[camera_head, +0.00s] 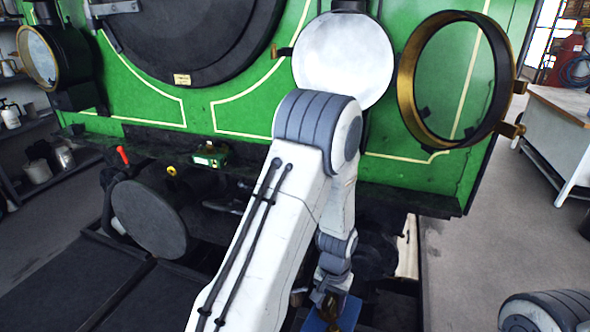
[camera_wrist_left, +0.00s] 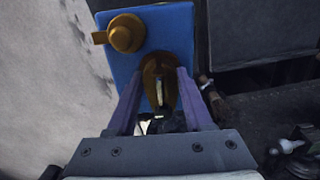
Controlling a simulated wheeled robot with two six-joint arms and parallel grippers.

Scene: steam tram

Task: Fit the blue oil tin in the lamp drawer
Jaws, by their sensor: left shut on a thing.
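The blue oil tin (camera_head: 344,316) shows at the bottom of the head view, partly cut off by the frame edge. My left gripper (camera_head: 327,302) is at the tin, below my bent white arm. In the left wrist view the blue tin (camera_wrist_left: 178,22) has a brass cap (camera_wrist_left: 126,36) at its upper left. There my left gripper (camera_wrist_left: 160,78) is shut on a brown, brass-coloured part on the tin's face, between its two fingers. I cannot make out the lamp drawer in either view. My right gripper is not in view.
The green tram front (camera_head: 230,90) stands close ahead. A brass-rimmed lamp ring (camera_head: 405,95) juts out at right, and a round buffer (camera_head: 150,218) at lower left. A workbench (camera_head: 560,135) stands at far right, with open floor (camera_head: 500,245) before it.

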